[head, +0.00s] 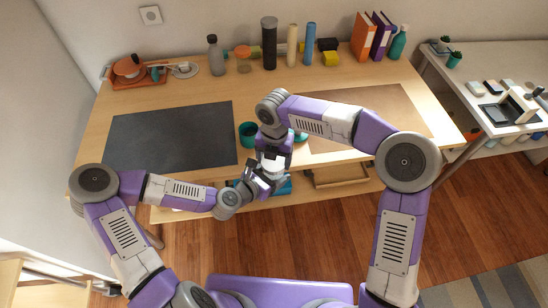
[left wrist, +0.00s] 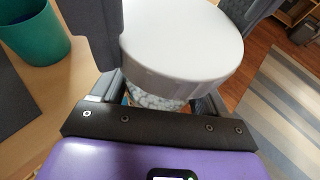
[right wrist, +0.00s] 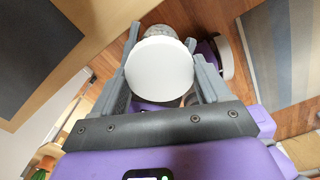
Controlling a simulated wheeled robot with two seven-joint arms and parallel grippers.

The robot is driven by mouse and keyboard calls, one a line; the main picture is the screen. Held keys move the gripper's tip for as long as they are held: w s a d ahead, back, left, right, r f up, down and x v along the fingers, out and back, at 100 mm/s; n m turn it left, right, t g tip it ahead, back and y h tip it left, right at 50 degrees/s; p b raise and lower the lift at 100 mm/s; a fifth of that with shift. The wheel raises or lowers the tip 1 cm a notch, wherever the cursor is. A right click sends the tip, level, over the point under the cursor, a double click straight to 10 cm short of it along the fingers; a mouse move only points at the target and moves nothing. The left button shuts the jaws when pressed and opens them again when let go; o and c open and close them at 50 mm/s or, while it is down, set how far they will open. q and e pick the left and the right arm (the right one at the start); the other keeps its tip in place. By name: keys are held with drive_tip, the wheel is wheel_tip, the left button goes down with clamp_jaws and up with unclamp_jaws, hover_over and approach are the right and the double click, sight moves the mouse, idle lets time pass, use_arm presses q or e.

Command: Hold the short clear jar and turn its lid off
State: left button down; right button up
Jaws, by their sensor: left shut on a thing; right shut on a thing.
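The short clear jar (left wrist: 152,98) shows in the left wrist view under its broad white lid (left wrist: 182,45), with pale contents inside. My left gripper (head: 266,178) is shut on the jar's body, one finger on each side. My right gripper (head: 273,160) comes from above and is shut on the lid. In the right wrist view the round lid (right wrist: 160,68) lies between the right fingers, with a bit of the clear jar (right wrist: 160,31) behind it. In the head view the grippers hide most of the jar. I cannot tell whether the lid is loose.
The jar is held up by the desk's (head: 180,95) front edge. A teal cup (head: 247,141) stands close by on the desk, left of the right gripper. A dark mat (head: 170,135) lies left and a brown mat (head: 375,110) right. Bottles and books line the back.

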drive_tip(key=n, duration=0.4)
drive_tip(key=o, duration=1.1)
drive_tip(key=shift+r, duration=0.1)
